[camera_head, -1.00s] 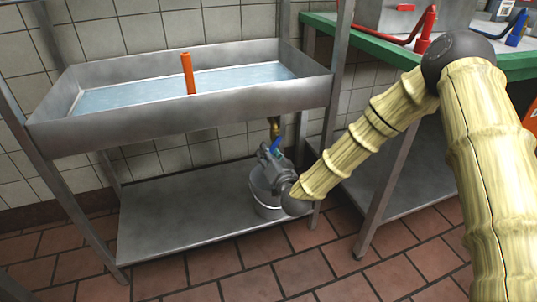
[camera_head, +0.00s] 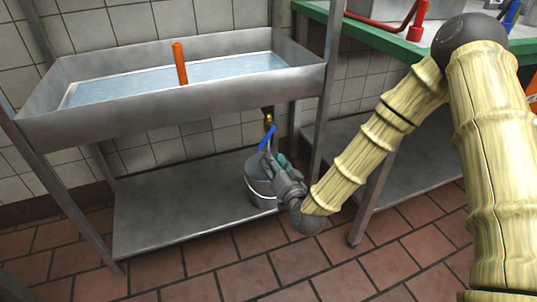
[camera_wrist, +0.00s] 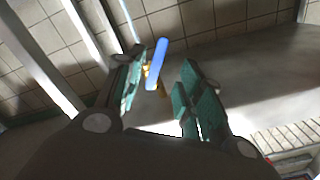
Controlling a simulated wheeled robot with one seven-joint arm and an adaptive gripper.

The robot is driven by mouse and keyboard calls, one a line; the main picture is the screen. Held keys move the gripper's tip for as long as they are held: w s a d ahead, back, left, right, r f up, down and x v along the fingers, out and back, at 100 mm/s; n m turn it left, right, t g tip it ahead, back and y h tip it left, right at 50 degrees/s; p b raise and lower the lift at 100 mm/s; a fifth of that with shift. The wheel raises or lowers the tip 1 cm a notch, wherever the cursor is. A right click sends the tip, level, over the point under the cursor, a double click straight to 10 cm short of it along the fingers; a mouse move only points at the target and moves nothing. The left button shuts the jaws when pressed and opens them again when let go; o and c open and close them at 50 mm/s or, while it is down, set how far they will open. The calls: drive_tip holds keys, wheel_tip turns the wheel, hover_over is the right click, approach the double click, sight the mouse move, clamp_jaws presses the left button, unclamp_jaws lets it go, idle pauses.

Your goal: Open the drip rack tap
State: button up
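The drip rack tap (camera_head: 268,121) is a small brass fitting under the right end of the steel basin (camera_head: 90,118). Its blue handle (camera_head: 265,138) hangs slanted below the brass. My gripper (camera_head: 272,160) is just below and to the right of the handle, in front of a grey bucket (camera_head: 256,187). In the wrist view the teal-padded fingers of my gripper (camera_wrist: 162,72) are spread apart. The blue handle (camera_wrist: 157,64) shows between and beyond them, nearer the left finger. I cannot tell whether it touches a finger. Part of the bucket is hidden by my gripper.
The basin holds water and an orange upright pipe (camera_head: 180,64). The lower steel shelf (camera_head: 175,210) is bare left of the bucket. A rack leg (camera_head: 327,100) stands close to my arm's right-hand path, with a green-edged counter (camera_head: 400,47) beyond.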

sight(265, 137)
drive_tip(key=shift+v, duration=0.95)
drive_tip(key=c, duration=0.6)
drive_tip(key=shift+a+r+n, duration=0.1)
drive_tip(key=shift+a+n, duration=0.05)
drive_tip(key=shift+n, duration=0.55)
clamp_jaws()
drive_tip(key=w+a+n+y+b, duration=0.2)
drive_tip(key=w+n, duration=0.2)
drive_tip(key=n, duration=0.6)
drive_tip(key=w+a+r+n+y+b, duration=0.1)
drive_tip(key=w+a+n+y+b, duration=0.1)
drive_tip(key=n, duration=0.8)
drive_tip(key=shift+w+a+r+y+b, duration=0.2)
drive_tip(key=shift+w+a+y+b, duration=0.15)
drive_tip(key=shift+w+a+y, duration=0.55)
